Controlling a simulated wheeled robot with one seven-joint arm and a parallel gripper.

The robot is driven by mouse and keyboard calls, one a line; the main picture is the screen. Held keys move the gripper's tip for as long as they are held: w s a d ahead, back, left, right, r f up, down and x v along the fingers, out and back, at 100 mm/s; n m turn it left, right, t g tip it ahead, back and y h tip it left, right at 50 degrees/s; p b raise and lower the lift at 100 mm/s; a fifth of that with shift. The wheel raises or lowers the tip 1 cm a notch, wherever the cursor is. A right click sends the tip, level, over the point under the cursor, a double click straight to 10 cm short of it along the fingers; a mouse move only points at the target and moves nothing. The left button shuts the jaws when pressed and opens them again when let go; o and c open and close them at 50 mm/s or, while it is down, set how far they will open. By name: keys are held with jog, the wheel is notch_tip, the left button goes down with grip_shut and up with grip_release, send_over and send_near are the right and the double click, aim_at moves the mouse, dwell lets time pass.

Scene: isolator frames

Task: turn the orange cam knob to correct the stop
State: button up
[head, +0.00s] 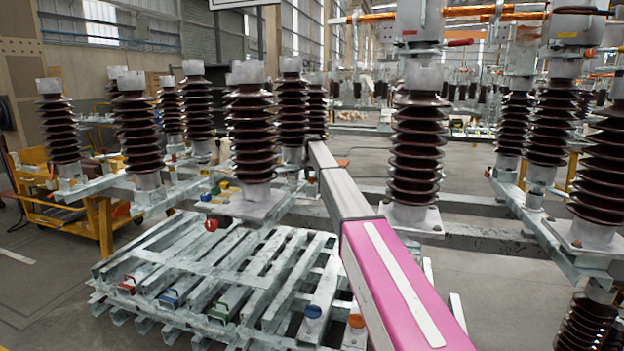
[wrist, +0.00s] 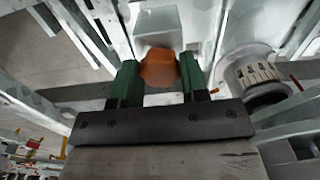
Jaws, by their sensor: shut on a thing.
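In the wrist view the orange cam knob (wrist: 158,66) sits below a pale grey block at the upper middle. My gripper (wrist: 157,76) has its green fingers on both sides of the knob, shut on it. To the right is a round grey part with a pale face and dark marks (wrist: 258,74). A small orange tip (wrist: 214,90) lies between the right finger and this part. In the head view my pink and white arm reaches away to the middle, and its gripper end is hidden among the insulators.
Brown ribbed insulators (head: 415,150) stand on steel frames around my arm. A stack of galvanized frames (head: 225,262) with several coloured knobs and handles lies in front. A yellow cart (head: 50,210) stands at the left. Bare floor shows at the lower left.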

aim_at(312, 178)
jog(key=o, duration=0.9)
notch_tip(312, 178, up, 11)
jog(key=shift+f, duration=0.1)
jog(key=shift+s, duration=0.1)
